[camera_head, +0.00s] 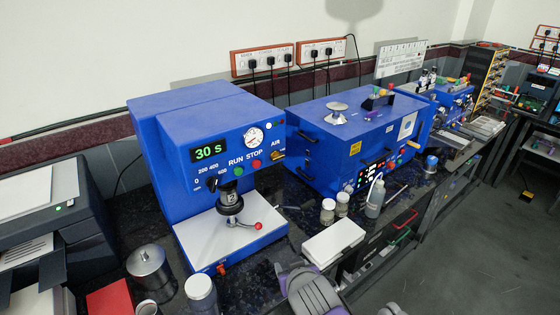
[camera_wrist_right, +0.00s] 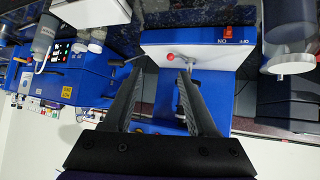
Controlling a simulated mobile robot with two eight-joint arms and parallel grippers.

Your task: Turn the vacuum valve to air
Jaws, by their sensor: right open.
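The vacuum valve (camera_head: 278,155) is a small yellowish-dark knob under the AIR label, at the right edge of the front of a blue press (camera_head: 195,135). Its exact handle direction is too small to tell. The press display reads 30 s, with a round gauge (camera_head: 253,136) and a red STOP button (camera_head: 256,164) near the valve. My right gripper (camera_wrist_right: 162,72) is open and empty in its wrist view, facing the press, with the fingers apart. There the press appears upside down and the valve is not clearly visible. My left gripper is not in view.
A red-balled lever (camera_head: 258,226) sticks out above the white press base (camera_head: 220,240). A white box (camera_head: 333,241), jars (camera_head: 328,211) and a wash bottle (camera_head: 375,197) stand to the right. A metal canister (camera_head: 148,266) and printer (camera_head: 50,225) stand left.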

